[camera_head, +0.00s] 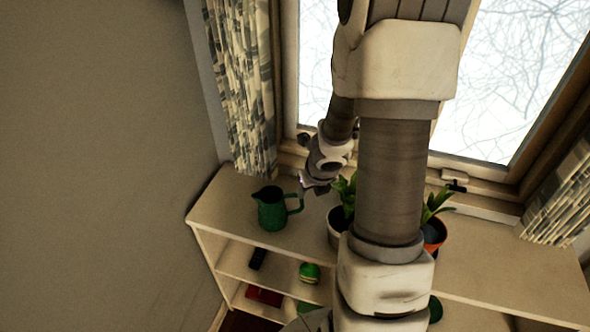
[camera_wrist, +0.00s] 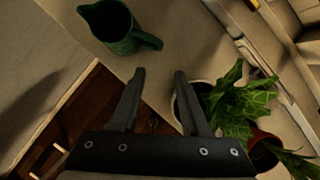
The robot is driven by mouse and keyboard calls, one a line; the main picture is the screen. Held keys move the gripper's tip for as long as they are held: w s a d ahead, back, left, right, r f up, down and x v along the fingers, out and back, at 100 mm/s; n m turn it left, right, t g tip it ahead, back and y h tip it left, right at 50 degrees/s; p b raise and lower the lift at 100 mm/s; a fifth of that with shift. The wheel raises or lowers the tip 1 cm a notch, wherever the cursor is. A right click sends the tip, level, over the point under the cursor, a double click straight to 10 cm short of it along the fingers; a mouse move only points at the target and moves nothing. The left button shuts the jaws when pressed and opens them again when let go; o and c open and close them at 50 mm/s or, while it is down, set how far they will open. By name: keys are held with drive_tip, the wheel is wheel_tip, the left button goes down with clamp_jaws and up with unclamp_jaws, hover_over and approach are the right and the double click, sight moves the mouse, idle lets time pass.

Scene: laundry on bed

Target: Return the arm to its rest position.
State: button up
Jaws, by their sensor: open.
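My gripper (camera_wrist: 160,78) is open and empty in the wrist view, its two dark fingers apart. In the head view my gripper (camera_head: 312,186) is small, at the end of my arm, just right of the green pitcher (camera_head: 272,209) on top of the shelf unit. The pitcher also shows in the wrist view (camera_wrist: 108,25), beyond the fingertips, with its handle turned toward them. It stands upright and I see a gap between it and the fingers. My arm reaches over the shelf top and hides part of it in the head view.
A potted plant (camera_head: 342,214) stands close to the right of my gripper; a second plant (camera_head: 436,222) is behind my arm. The window (camera_head: 520,75) and curtain (camera_head: 243,90) are behind. The shelf top (camera_head: 500,270) is clear at right. Small items lie on lower shelves.

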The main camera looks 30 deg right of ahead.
drive_tip(key=s+r+m+t+h+b, duration=0.1)
drive_tip(key=s+r+m+h, duration=0.25)
drive_tip(key=r+m, duration=1.3)
drive_tip(key=s+a+r+m+y+b, duration=0.1)
drive_tip(key=s+a+r+m+y, duration=0.1)
drive_tip(key=s+a+m, duration=0.4)
drive_tip(key=s+a+r+m+y, duration=0.2)
drive_tip(key=s+a+r+m, duration=0.2)
drive_tip(key=s+a+m, duration=0.3)
drive_tip(key=a+m, duration=0.2)
drive_tip(key=m, duration=0.3)
drive_tip(key=shift+a+b, duration=0.35)
